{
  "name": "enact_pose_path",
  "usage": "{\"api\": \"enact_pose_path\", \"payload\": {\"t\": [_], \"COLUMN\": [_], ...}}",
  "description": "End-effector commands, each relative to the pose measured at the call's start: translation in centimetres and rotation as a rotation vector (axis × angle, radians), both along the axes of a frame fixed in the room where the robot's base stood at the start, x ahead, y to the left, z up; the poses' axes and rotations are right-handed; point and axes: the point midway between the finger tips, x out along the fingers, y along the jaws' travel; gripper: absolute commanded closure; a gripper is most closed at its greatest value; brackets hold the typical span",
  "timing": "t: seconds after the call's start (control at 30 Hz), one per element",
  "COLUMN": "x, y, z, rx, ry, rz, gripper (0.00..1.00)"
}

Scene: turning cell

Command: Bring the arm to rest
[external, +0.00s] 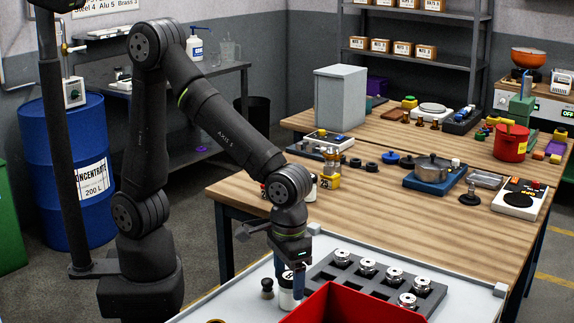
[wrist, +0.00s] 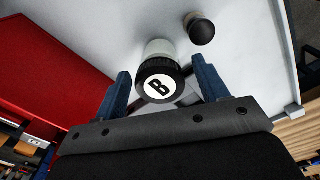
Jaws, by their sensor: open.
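My gripper (external: 291,283) points down over the white table at the front in the external view. In the wrist view its blue fingers (wrist: 160,68) are open. A white bottle with a black cap marked B (wrist: 158,86) stands between and just beyond the fingers, with a gap visible on both sides. The bottle (external: 287,300) also shows beneath my gripper in the external view, partly covered by the fingers. My arm is bent, reaching forward and down.
A red bin (external: 350,306) stands close to the right of my gripper. A small black-topped item (external: 267,289) is just left; it also shows in the wrist view (wrist: 201,30). A grey tray (external: 335,272) holds several metal parts. A wooden table (external: 390,208) behind is crowded.

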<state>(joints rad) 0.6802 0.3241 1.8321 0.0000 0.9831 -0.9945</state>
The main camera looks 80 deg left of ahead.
Motion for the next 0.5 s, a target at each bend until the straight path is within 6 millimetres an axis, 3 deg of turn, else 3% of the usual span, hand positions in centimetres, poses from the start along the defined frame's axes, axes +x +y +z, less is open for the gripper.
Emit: {"api": "enact_pose_path", "payload": {"t": [0.2,0.5], "x": [0.0,-0.02], "y": [0.0,0.01], "z": [1.4,1.5], "rx": [0.001,0.002], "ry": [0.001,0.002], "rz": [0.0,0.0], "gripper": [0.33,0.33]}}
